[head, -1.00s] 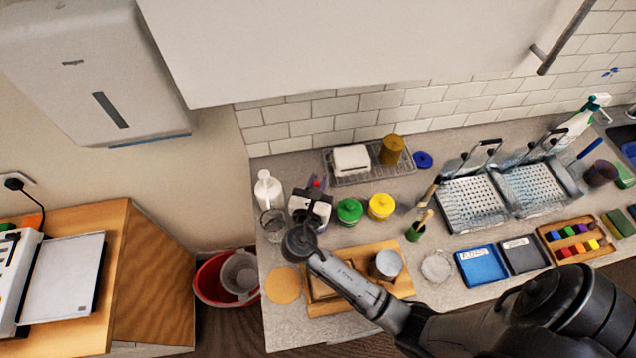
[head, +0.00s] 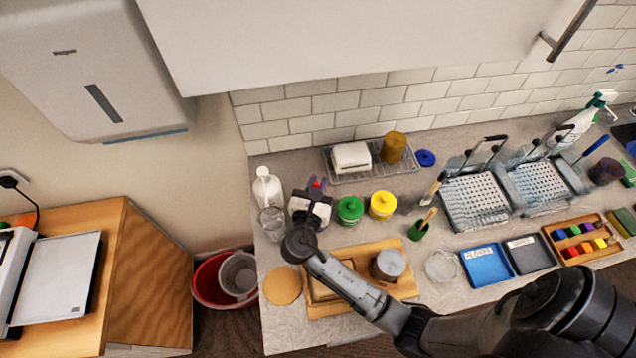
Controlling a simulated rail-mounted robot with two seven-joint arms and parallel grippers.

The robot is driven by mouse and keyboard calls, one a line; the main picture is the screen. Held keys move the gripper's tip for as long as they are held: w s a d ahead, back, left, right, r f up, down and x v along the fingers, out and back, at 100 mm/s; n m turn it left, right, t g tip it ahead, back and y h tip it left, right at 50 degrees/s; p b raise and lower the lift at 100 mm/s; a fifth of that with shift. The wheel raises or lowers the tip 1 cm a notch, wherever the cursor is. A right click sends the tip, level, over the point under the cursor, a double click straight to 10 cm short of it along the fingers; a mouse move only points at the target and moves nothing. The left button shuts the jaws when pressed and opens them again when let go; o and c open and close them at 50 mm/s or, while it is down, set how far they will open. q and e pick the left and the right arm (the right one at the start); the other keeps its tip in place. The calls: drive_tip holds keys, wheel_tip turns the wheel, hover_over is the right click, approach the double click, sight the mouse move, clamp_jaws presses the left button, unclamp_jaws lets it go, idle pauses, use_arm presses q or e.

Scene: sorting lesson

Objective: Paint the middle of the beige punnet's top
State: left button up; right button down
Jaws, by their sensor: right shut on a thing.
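My right gripper (head: 312,207) is over the left part of the counter, its arm coming in from the right. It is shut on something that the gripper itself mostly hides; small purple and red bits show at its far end. A shallow square beige container (head: 318,290), which looks like the punnet, sits on the wooden board (head: 385,250) below my wrist. My right forearm crosses it, so the middle of its top is partly hidden. The gripper is beyond it and apart from it. My left gripper is out of view.
A grey tin (head: 388,264) stands on the board's right side. Green (head: 349,210) and yellow (head: 382,205) lidded pots stand behind. A white bottle (head: 267,185) and clear glass (head: 271,222) stand left of the gripper.

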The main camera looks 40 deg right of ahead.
drive_tip(key=shift+f, duration=0.35)
idle(0.4)
drive_tip(key=shift+f, duration=0.15)
idle(0.4)
idle(0.8)
drive_tip(key=shift+f, duration=0.15)
idle(0.6)
idle(0.5)
